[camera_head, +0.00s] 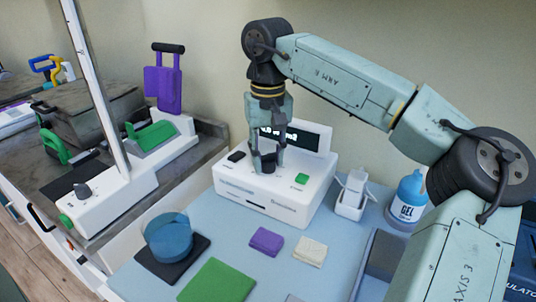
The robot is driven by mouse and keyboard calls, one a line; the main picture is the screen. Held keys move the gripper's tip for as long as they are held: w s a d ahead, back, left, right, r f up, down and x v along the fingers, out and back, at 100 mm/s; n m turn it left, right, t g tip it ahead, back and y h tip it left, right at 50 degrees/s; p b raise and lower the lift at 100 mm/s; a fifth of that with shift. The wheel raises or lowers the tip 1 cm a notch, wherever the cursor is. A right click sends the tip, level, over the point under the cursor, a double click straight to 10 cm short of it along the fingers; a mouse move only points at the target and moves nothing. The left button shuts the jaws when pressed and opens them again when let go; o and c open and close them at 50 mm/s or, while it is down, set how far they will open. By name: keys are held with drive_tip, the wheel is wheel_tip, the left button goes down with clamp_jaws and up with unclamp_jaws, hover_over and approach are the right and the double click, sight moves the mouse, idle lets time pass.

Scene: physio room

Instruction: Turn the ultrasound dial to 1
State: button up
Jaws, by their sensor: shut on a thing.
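The ultrasound unit (248,191) is a white box on the blue table top, with a dark display (308,141) at its back that is partly hidden by my gripper. The black dial (266,168) sits on the top face of the unit. A black switch (236,156) is to the left of the dial and a green button (302,178) to the right. My gripper (267,165) points down from above, with its fingers on either side of the dial, shut on it. The dial's marks and the full display reading cannot be made out.
A blue gel bottle (409,190) and a white holder (352,195) stand right of the unit. In front lie a purple block (266,241), a cream block (310,251), a green pad (217,281) and a blue round container (169,238). A white device (110,195) stands left.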

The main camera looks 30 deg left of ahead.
drive_tip(key=c, duration=0.3)
drive_tip(key=m+p, duration=0.1)
drive_tip(key=m, duration=0.3)
drive_tip(key=shift+r+m+p, duration=0.1)
drive_tip(key=shift+m+p, duration=0.2)
drive_tip(key=shift+m, duration=0.1)
drive_tip(key=m, duration=0.3)
drive_tip(key=shift+m, duration=0.3)
drive_tip(key=m, duration=0.3)
drive_tip(key=shift+m+p, duration=0.3)
drive_tip(key=m, duration=1.1)
drive_tip(key=shift+b, duration=0.4)
drive_tip(key=shift+m, duration=0.5)
